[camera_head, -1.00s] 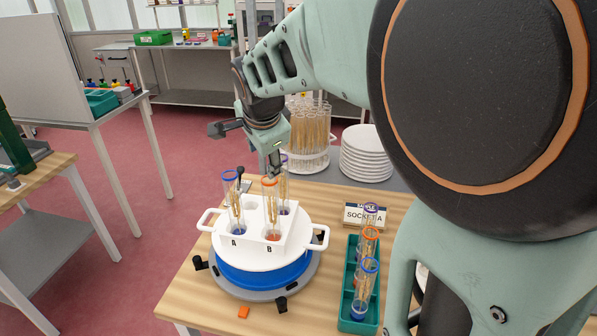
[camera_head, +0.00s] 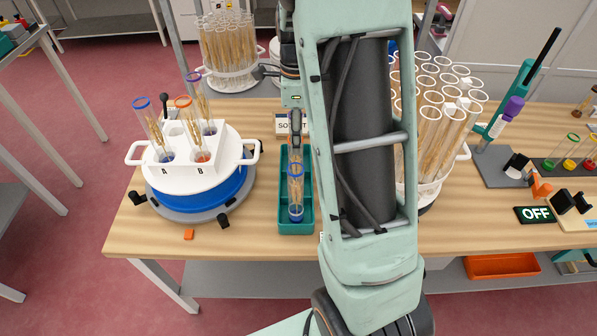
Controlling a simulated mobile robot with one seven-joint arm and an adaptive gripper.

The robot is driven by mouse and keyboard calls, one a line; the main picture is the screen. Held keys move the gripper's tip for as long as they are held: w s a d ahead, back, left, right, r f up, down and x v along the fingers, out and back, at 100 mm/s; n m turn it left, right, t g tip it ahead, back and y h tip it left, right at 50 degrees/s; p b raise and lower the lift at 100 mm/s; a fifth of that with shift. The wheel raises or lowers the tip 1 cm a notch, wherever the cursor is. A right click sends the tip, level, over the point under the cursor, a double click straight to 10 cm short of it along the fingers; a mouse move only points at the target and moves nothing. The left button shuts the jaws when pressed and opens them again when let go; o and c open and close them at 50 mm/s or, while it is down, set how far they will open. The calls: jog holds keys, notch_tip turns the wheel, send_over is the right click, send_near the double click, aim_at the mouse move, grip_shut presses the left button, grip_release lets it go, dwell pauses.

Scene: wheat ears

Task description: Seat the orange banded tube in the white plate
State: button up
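The white plate (camera_head: 224,161) sits on a blue round base at the left of the table. An orange banded tube (camera_head: 190,125) stands in it at the hole marked B. A blue banded tube (camera_head: 152,128) stands at A and a purple banded tube (camera_head: 200,100) stands behind. My gripper (camera_head: 296,128) points down over the back of the teal rack (camera_head: 296,228). A blue banded tube (camera_head: 295,190) stands at the rack's front. The rack's rear tubes are mostly hidden behind the gripper. I cannot tell whether its fingers are shut or hold a tube.
A sign (camera_head: 282,126) stands behind the rack, partly covered by my arm. White carriers with many wheat tubes (camera_head: 228,50) stand at the back and right (camera_head: 436,125). An orange piece (camera_head: 189,234) lies near the front edge. Bare table lies between plate and rack.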

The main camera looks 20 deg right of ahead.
aim_at(296, 157)
notch_tip(296, 157, down, 9)
jog(key=shift+w+r+p, duration=0.1)
jog(key=shift+w+p, duration=0.05)
jog(key=shift+p, duration=0.3)
jog(key=shift+c, duration=0.5)
grip_shut()
